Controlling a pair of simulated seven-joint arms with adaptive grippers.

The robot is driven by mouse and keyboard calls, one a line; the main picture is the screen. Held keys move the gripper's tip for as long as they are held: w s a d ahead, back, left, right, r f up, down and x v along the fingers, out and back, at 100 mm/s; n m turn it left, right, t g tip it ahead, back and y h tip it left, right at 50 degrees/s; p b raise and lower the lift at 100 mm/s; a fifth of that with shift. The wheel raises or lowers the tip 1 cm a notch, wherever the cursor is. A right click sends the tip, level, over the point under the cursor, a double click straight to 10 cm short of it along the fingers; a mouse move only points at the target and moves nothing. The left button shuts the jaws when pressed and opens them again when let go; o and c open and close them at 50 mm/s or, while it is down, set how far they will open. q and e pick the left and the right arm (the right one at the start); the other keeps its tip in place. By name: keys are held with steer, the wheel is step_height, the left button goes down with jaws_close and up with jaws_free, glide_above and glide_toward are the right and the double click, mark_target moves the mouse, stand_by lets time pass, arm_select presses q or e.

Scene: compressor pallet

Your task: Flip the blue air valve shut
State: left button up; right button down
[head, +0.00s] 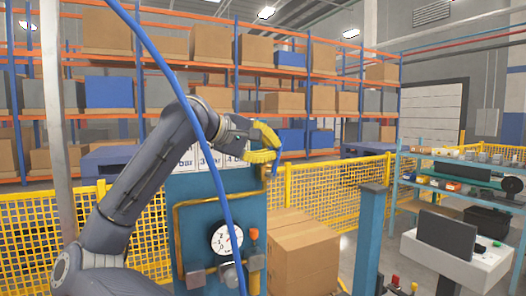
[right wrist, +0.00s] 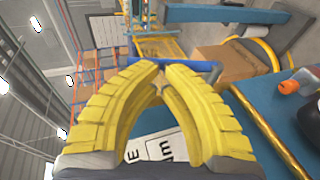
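My right gripper (head: 265,146), with yellow ribbed fingers, is at the top right of the blue panel (head: 246,214). In the right wrist view its fingertips (right wrist: 163,68) come almost together, with nothing visible between them. A blue bar that looks like the air valve's handle (right wrist: 204,67) runs crosswise just beyond the tips, partly hidden by them; I cannot tell whether they touch it. In the head view a small part of the blue handle (head: 278,164) shows beside the fingers. The valve body is hidden. My left gripper is not in view.
A blue hose (head: 221,196) hangs in front of my right arm. The panel carries a round gauge (head: 227,239), yellow piping and an orange-capped fitting (head: 254,236). Cardboard boxes (head: 303,251) stand right of it. A yellow mesh fence (head: 335,197) runs behind.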

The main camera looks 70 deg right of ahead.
mark_target(282, 144)
steer(key=s+d+t+y, duration=0.1)
steer(key=y, duration=0.1)
steer(key=s+d+t+y, duration=0.1)
steer(key=t, duration=0.1)
steer(key=s+d+f+m+t+y, duration=0.1)
steer(key=t+y, duration=0.1)
steer(key=shift+s+f+y, duration=0.1)
steer(key=shift+s+y, duration=0.05)
steer(key=shift+y, duration=0.15)
steer(key=shift+s+d+f+m+t+y, duration=0.1)
steer(key=shift+s+d+f+t+y, duration=0.2)
steer(key=shift+f+t+y, duration=0.35)
steer(key=shift+s+d+f+m+t+y, duration=0.1)
steer(key=shift+s+d+f+t+y, duration=0.2)
steer(key=shift+f+t+y, duration=0.3)
steer(key=shift+s+d+f+m+t+y, duration=0.1)
steer(key=shift+s+d+f+t+y, duration=0.2)
steer(key=shift+f+t+y, duration=0.3)
steer(key=s+d+v, duration=0.1)
steer(key=v, duration=1.3)
